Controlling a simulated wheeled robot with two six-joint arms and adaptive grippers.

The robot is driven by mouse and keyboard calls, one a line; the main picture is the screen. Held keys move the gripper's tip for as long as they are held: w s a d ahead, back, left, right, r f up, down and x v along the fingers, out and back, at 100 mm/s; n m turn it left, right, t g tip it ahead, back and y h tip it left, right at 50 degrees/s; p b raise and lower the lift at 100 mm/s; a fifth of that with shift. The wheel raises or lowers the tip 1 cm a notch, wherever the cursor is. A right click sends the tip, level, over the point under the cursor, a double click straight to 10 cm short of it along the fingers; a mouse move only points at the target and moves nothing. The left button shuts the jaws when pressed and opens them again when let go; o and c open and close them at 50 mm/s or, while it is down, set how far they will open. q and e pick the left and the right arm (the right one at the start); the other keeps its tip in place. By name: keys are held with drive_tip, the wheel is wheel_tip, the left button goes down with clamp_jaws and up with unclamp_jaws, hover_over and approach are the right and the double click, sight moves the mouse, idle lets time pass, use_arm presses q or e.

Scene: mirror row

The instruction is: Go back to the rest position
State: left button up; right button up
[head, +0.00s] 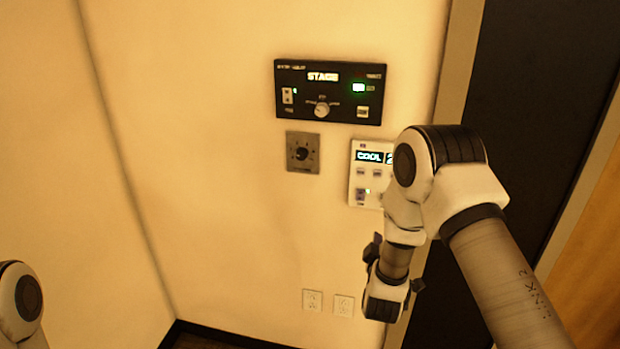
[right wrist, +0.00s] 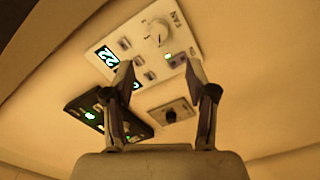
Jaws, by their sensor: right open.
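My right arm comes in from the right in the head view and bends at an elbow in front of the wall; its fingertips cannot be made out there. In the right wrist view my right gripper (right wrist: 160,76) is open, with nothing between its two fingers. They point toward a white control panel (right wrist: 184,35) with a FAN knob and a lit display. The panel also shows in the head view (head: 364,172), partly covered by my arm, with COOL lit. I cannot tell the gap between fingertips and panel. Of my left arm only a joint shows; its gripper is out of view.
A black panel (head: 300,99) reading STAGE, with a knob and a green light, is above a grey dial plate (head: 291,163). Two outlets (head: 312,300) are low on the wall. A dark door (head: 530,110) is on the right. The wall left of the panels is bare.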

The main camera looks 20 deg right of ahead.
drive_tip(key=s+a+f+g+y, duration=0.3)
drive_tip(key=s+a+f+g, duration=0.1)
drive_tip(key=s+f, duration=0.6)
drive_tip(key=s+a+f+g+y, duration=0.35)
drive_tip(key=s+f, duration=0.35)
drive_tip(key=f, duration=0.5)
drive_tip(key=s+a+f+m+g+y, duration=0.1)
drive_tip(key=s+a+f+m+g, duration=0.1)
drive_tip(key=s, duration=0.7)
drive_tip(key=s+a+f+m+g+y, duration=0.2)
drive_tip(key=s+a+m+g, duration=0.2)
drive_tip(key=s, duration=0.6)
drive_tip(key=shift+s+f+g, duration=0.15)
drive_tip(key=shift+g, duration=0.9)
